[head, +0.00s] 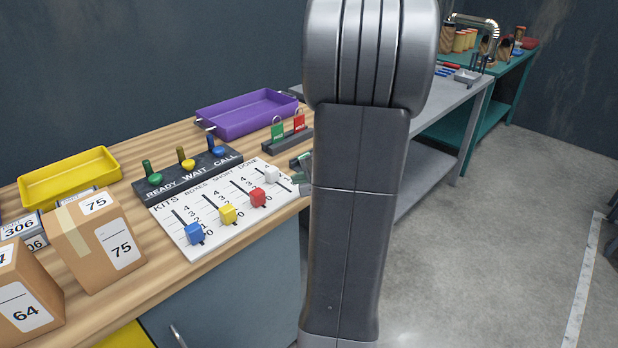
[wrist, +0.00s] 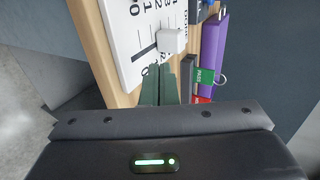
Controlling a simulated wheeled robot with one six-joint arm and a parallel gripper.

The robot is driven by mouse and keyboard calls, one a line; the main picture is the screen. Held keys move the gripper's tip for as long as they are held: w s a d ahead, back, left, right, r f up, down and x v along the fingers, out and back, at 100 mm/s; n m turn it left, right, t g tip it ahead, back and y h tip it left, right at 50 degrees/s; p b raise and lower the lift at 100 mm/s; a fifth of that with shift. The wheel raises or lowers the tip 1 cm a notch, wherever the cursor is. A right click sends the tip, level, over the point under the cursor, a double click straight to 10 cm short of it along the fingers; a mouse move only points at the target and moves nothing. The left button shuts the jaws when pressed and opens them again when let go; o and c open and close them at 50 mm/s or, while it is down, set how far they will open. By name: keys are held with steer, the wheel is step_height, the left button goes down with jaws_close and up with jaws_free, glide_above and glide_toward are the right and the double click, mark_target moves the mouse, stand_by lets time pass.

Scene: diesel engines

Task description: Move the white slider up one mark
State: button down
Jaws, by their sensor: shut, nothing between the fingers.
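The white slider (head: 271,174) is the rightmost knob on the white slider board (head: 190,245), in the DONE column. It sits partway along its slot, with bare slot on its lower side; the mark beside it is not readable. The white slider also shows in the wrist view (wrist: 172,41), just beyond my fingertips. My gripper (wrist: 159,70) is shut and empty, its dark green fingers together close beside the knob. I cannot tell whether they touch it. In the head view, my arm hides most of the gripper; only a bit of green finger shows at the board's right edge.
Red (head: 257,197), yellow (head: 227,214) and blue (head: 194,233) sliders share the board. A READY/WAIT/CALL panel (head: 146,187) stands behind it. A dark rack with a green tag (head: 278,131) and a red tag (head: 299,121) is close by. A purple tray (head: 245,121) lies behind.

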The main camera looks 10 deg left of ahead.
mark_target(275, 173)
steer(key=w+a, duration=0.1)
steer(key=w+a+f, duration=0.1)
steer(key=a, duration=0.1)
steer(key=w+a+p, duration=0.1)
steer(key=w+a, duration=0.1)
steer(key=shift+w+a+f, duration=0.1)
steer(key=shift+a+f, duration=0.15)
steer(key=shift+f, duration=0.05)
